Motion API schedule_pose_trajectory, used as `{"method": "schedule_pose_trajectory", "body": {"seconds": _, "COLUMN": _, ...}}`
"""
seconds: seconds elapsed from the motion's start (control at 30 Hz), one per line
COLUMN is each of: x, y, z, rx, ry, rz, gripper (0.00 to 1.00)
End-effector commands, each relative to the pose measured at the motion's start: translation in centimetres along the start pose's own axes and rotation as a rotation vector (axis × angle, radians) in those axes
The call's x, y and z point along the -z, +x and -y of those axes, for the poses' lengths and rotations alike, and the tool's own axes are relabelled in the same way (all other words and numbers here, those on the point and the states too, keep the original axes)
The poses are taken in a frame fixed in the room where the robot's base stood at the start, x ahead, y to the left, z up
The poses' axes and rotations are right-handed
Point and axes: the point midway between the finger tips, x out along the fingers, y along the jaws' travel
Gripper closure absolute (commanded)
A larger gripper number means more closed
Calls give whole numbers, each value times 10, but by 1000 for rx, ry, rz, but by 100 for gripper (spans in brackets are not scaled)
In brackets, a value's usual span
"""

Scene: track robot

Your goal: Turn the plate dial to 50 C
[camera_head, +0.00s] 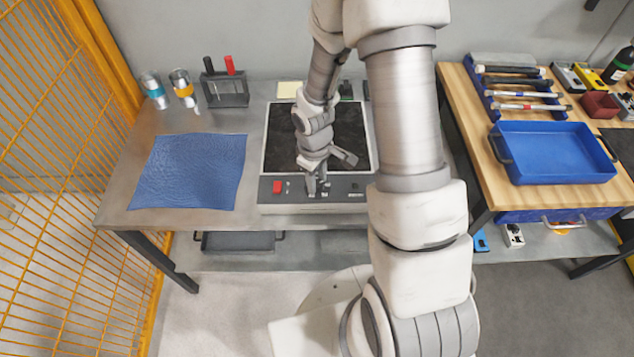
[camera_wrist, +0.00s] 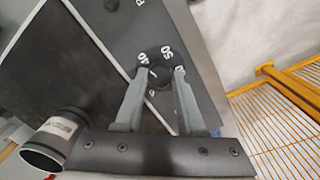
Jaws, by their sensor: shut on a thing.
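The hot plate (camera_head: 268,207) stands on the grey table, with a black top and a grey front panel. A red switch (camera_head: 277,187) sits at the left of that panel. My gripper (camera_head: 317,190) is over the middle of the panel. In the wrist view, my gripper (camera_wrist: 160,84) has its two fingers on either side of the dark dial (camera_wrist: 153,67) and is shut on it. The marks 40 and 50 show on the panel beyond the dial. Another mark is partly hidden by the right finger. I cannot tell which mark the dial points to.
A blue cloth (camera_head: 190,172) lies left of the plate. Two small jars and a rack (camera_head: 226,92) with black and red items stand behind it. A wooden bench at right holds a blue tray (camera_head: 555,178) and tools. A yellow mesh fence (camera_head: 60,150) bounds the left.

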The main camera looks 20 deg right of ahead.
Motion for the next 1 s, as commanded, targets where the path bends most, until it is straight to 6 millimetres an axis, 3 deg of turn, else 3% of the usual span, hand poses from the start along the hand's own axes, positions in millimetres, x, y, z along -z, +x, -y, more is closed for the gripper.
{"method": "schedule_pose_trajectory", "body": {"seconds": 1.0, "x": 2, "y": 0, "z": -1, "rx": -1, "ry": 941, "rz": 48, "gripper": 100}}
